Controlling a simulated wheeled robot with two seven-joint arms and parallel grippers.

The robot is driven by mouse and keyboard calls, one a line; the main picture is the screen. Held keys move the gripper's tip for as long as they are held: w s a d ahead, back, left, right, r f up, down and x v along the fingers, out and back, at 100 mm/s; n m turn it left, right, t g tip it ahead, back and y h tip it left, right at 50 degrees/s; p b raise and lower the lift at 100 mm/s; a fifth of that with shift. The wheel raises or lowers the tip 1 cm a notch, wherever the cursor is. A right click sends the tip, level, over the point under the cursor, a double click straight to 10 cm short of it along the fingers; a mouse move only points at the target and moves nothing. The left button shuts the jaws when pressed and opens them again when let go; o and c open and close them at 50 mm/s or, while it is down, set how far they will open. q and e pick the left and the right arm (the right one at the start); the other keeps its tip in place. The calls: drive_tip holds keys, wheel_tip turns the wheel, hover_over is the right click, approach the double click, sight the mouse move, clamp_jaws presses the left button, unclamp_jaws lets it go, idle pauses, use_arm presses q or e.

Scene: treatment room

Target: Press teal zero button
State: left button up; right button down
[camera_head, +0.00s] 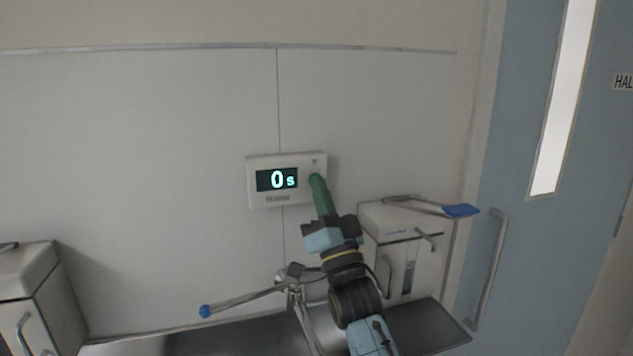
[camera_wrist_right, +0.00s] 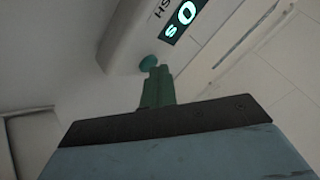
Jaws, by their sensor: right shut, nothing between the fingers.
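A white wall-mounted timer (camera_head: 252,197) shows "0 s" in teal digits on its dark display. It also shows in the right wrist view (camera_wrist_right: 130,35), turned at an angle. The teal button (camera_wrist_right: 148,62) is on its face in the right wrist view. In the head view the fingertips cover the button. My right gripper (camera_head: 316,180) is shut and empty, its green fingers at the right part of the timer face. In the right wrist view the shut fingertips (camera_wrist_right: 156,70) are right at the button; I cannot tell whether they touch it. My left gripper is not seen.
A tap with blue-tipped levers (camera_head: 245,302) stands over a metal counter (camera_head: 150,346) below the timer. White dispensers with handles stand at the right (camera_head: 400,220) and left (camera_head: 25,272). A blue door (camera_head: 515,130) is at the far right.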

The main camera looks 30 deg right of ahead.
drive_tip(key=shift+s, duration=0.1)
drive_tip(key=shift+s+a+p, duration=0.2)
drive_tip(key=shift+s+p, duration=0.15)
drive_tip(key=shift+s, duration=0.4)
drive_tip(key=s, duration=0.2)
drive_tip(key=s+a+p, duration=0.1)
drive_tip(key=s, duration=0.2)
drive_tip(key=shift+a, duration=0.1)
